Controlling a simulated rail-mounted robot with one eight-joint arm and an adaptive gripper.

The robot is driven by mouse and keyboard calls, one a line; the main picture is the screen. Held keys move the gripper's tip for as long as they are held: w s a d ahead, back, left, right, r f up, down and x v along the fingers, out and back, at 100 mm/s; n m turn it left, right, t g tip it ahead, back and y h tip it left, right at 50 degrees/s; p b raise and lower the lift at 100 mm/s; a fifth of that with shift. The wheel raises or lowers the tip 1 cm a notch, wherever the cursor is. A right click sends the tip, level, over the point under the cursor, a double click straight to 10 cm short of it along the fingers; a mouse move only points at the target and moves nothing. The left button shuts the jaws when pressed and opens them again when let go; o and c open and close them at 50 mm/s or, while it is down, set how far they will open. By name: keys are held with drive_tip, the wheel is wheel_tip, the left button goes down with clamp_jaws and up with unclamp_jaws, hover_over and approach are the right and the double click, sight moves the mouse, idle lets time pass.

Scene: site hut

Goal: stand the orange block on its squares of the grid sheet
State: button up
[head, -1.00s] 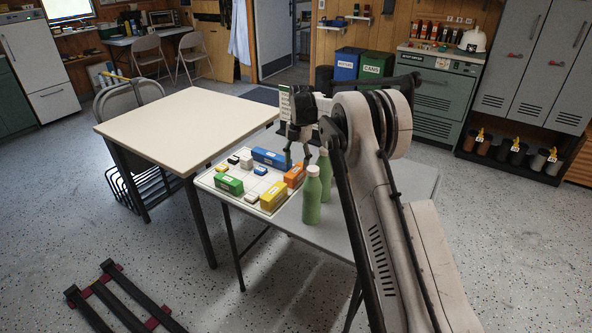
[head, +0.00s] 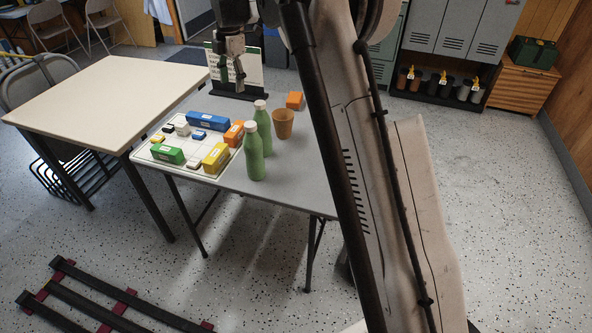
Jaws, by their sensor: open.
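The grid sheet (head: 143,152) is a white board on the near left part of the grey table, with several coloured blocks on it. An orange block with a pale label (head: 234,133) is at the sheet's right edge, next to the blue and yellow blocks. A second, plain orange block (head: 295,100) rests on bare table behind the tan cup, off the sheet. My gripper (head: 241,88) is open and empty, pointing down above the back of the table, left of the plain orange block and apart from it.
Two green bottles (head: 253,154) stand beside the sheet's right side, and a tan cup (head: 283,124) stands right of them. A printed card on a dark stand (head: 252,76) is behind my gripper. A cream table (head: 105,95) adjoins at left. The grey table's right front (head: 290,180) is clear.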

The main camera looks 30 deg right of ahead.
drive_tip(key=s+r+m+t, duration=0.2)
drive_tip(key=s+r+m, duration=0.35)
drive_tip(key=s, duration=0.65)
drive_tip(key=s+r+m+t, duration=0.1)
drive_tip(key=s+r+m, duration=0.45)
drive_tip(key=s, duration=0.65)
drive_tip(key=s+f+m+t, duration=0.1)
drive_tip(key=s+f+m, duration=0.3)
drive_tip(key=s, duration=0.7)
drive_tip(key=s+f+m+t, duration=0.2)
drive_tip(key=s+f+m, duration=0.3)
drive_tip(key=s, duration=0.6)
drive_tip(key=shift+s+a+m+t+h, duration=0.2)
drive_tip(key=shift+a+m+t+h, duration=0.15)
drive_tip(key=shift+m, duration=0.65)
